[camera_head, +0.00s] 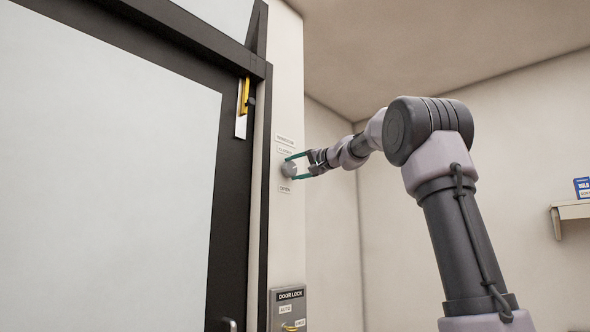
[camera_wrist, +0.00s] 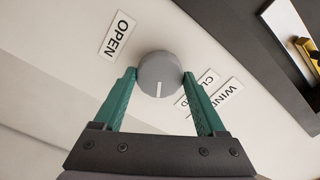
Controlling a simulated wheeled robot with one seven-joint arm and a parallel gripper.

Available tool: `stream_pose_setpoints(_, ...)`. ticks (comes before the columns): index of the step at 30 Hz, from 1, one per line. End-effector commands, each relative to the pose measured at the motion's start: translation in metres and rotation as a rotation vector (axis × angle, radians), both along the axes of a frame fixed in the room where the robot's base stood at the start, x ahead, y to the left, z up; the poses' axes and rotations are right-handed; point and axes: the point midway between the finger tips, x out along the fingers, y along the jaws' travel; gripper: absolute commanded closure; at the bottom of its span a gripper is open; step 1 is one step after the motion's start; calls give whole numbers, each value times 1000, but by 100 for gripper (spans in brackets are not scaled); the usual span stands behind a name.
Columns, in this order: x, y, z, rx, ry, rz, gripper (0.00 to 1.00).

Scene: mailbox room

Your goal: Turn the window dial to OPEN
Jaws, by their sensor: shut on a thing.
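The window dial (camera_head: 289,169) is a round grey knob on the narrow white wall strip beside the door. In the wrist view the dial (camera_wrist: 160,74) has a white pointer line facing down toward my gripper, between the OPEN label and the partly hidden label starting "CL". The OPEN label (camera_wrist: 117,36) is at upper left; it also shows below the dial in the head view (camera_head: 285,189). My gripper (camera_wrist: 160,82) has its two green fingers on either side of the dial, shut on it. It also shows in the head view (camera_head: 296,167).
A dark-framed door (camera_head: 235,190) with a yellow-handled latch (camera_head: 243,97) stands left of the dial. A DOOR LOCK panel (camera_head: 290,308) is below. A small shelf (camera_head: 572,209) with a blue box (camera_head: 582,188) is at far right.

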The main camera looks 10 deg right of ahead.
Motion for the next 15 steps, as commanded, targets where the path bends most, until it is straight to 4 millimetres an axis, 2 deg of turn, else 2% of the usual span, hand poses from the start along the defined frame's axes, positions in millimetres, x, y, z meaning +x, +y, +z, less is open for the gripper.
stream_pose_setpoints(15,0,-1,-1,397,290,-2,82)
